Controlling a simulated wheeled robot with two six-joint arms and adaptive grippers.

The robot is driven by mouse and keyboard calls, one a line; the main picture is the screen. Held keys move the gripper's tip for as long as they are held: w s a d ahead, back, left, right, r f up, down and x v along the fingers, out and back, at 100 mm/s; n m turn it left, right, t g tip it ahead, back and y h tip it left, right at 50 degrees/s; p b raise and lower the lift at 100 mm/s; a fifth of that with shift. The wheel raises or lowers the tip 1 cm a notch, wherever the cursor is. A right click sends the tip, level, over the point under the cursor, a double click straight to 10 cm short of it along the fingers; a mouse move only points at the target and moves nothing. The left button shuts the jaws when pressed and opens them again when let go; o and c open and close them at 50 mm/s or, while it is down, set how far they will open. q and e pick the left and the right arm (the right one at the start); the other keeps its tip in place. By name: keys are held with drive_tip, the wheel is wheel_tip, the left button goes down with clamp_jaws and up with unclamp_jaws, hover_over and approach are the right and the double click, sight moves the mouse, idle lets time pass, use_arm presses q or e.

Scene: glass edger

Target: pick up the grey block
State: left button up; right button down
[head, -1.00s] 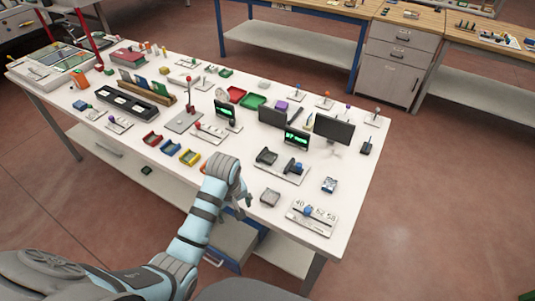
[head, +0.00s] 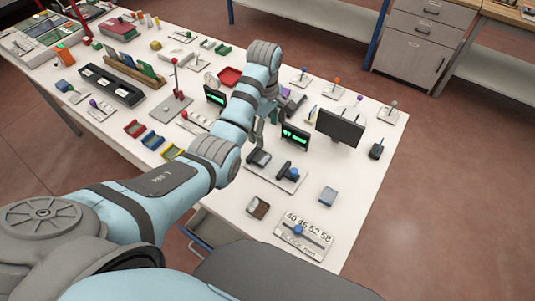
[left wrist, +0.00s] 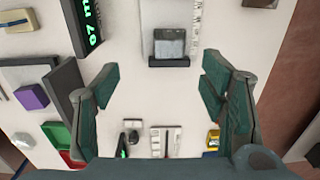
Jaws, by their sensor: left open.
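A grey block-like piece (left wrist: 169,43) sits in a dark holder (left wrist: 169,63) at the upper middle of the left wrist view. In the head view a dark holder (head: 258,158) stands just below my left gripper (head: 268,112), at the left end of a white plate. My left gripper also shows in the left wrist view (left wrist: 158,88). Its two fingers are wide apart with nothing between them. The grey piece lies beyond the fingertips, apart from them. My left forearm hides part of the table. My right gripper is not in view.
A green-lit display (head: 295,136) and a black monitor (head: 340,127) stand close to my left gripper. A purple block (left wrist: 31,96) and a green tray (left wrist: 56,134) lie to the left in the wrist view. A slider plate (head: 303,236) is near the table's front edge.

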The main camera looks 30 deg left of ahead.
use_arm(q)
hover_over(262, 156)
drive_tip(key=s, duration=0.2)
wheel_tip(262, 156, down, 6)
drive_tip(key=shift+w+f, duration=0.1)
drive_tip(key=f, duration=0.1)
drive_tip(key=w+f+b, duration=0.1)
drive_tip(key=f, duration=0.1)
drive_tip(key=w+f, duration=0.1)
drive_tip(key=f, duration=0.1)
drive_tip(key=shift+f+b, duration=0.1)
drive_tip(key=shift+b, duration=0.2)
drive_tip(key=shift+f, duration=0.1)
drive_tip(key=shift+s+r, duration=0.25)
drive_tip(key=shift+c, duration=0.7)
drive_tip(key=shift+s, duration=0.15)
drive_tip(key=c, duration=0.3)
drive_tip(key=shift+r, duration=0.1)
drive_tip(key=c, duration=0.9)
drive_tip(key=shift+o, duration=0.2)
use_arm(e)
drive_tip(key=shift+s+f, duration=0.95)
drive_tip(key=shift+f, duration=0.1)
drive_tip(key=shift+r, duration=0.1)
